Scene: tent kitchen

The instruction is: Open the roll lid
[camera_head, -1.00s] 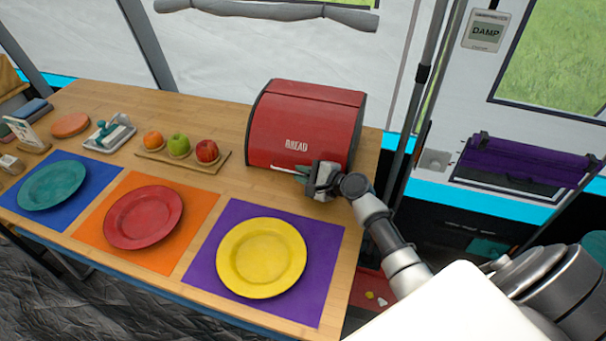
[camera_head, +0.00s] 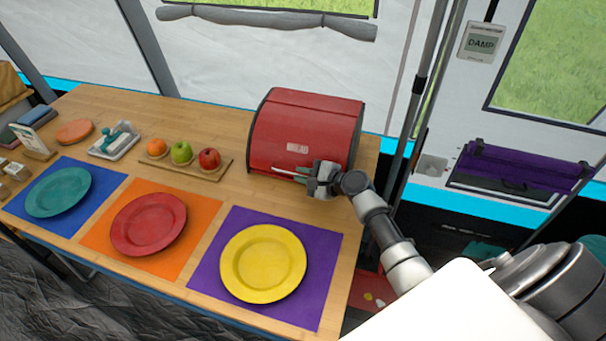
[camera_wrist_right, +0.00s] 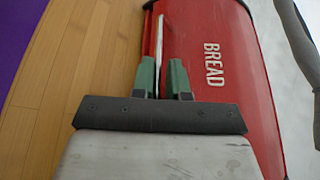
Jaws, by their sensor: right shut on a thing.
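The red bread box (camera_head: 306,128) stands at the back right of the wooden table, with its curved roll lid (camera_head: 275,135) marked BREAD on the front. The lid looks closed. It also fills much of the right wrist view (camera_wrist_right: 230,90). A thin metal handle bar (camera_head: 284,171) runs along the lid's lower front edge. My right gripper (camera_head: 308,177) is at the right part of this handle. In the right wrist view its green fingertips (camera_wrist_right: 161,78) are on both sides of the handle (camera_wrist_right: 161,40), shut on it. My left gripper is in no view.
Yellow (camera_head: 263,262), red (camera_head: 148,223) and teal (camera_head: 58,191) plates rest on coloured mats along the front. A tent pole (camera_head: 410,110) stands right of the box.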

